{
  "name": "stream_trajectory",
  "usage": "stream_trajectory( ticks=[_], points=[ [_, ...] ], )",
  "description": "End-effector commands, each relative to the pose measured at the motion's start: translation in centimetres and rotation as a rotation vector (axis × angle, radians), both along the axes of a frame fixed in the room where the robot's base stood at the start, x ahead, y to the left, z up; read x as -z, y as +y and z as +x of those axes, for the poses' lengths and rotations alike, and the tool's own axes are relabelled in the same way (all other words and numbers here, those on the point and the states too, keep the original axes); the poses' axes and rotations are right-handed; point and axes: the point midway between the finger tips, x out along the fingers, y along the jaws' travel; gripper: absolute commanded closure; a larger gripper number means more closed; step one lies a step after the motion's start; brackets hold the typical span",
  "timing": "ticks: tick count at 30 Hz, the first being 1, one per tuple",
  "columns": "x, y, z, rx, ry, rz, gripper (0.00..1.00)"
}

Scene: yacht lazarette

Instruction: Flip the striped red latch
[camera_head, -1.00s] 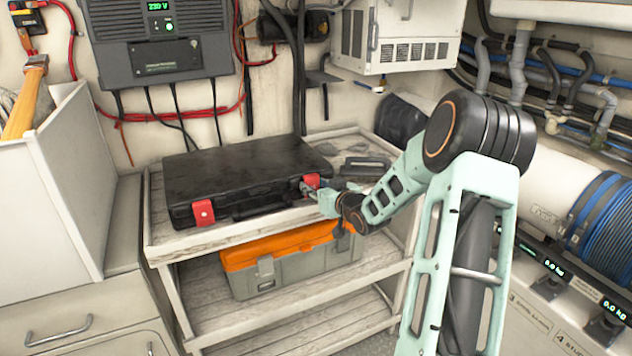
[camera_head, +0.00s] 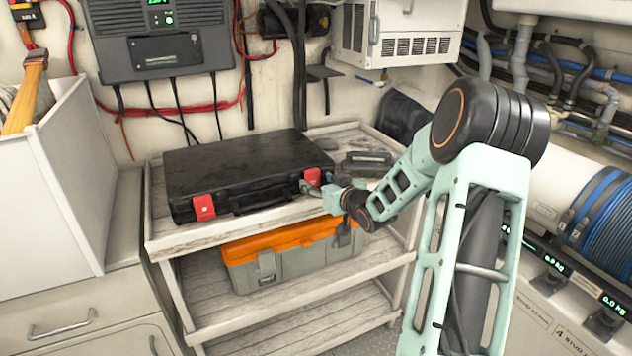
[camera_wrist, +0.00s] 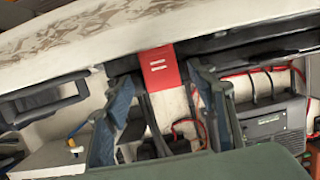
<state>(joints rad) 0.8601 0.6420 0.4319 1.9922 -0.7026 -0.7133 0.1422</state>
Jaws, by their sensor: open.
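A black case (camera_head: 245,165) lies shut on the top shelf of a wooden rack. On its front edge are two red latches, a left one (camera_head: 204,207) and a right one (camera_head: 313,177). In the wrist view, a red latch with white stripes (camera_wrist: 158,66) shows between and just beyond my fingers. My gripper (camera_head: 308,187) is at the case's right latch in the head view. It is open, and the wrist view (camera_wrist: 160,88) shows its two fingers apart with nothing held. Whether a finger touches the latch cannot be told.
A grey toolbox with an orange lid (camera_head: 290,252) sits on the shelf below. A dark handled item (camera_head: 366,162) lies right of the case. A white-sided bin (camera_head: 70,190) stands left of the rack (camera_head: 170,246). The lowest shelf is mostly clear.

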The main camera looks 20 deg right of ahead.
Motion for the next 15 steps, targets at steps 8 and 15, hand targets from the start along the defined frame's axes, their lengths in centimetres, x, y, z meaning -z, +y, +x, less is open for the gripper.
stream_trajectory(
  ticks=[8,15],
  points=[
    [-1.6,-0.4,-5.6,0.002,0.0,-0.003,0.48],
    [-2.5,-0.4,-8.9,0.0,-0.001,-0.002,0.48]
  ],
)
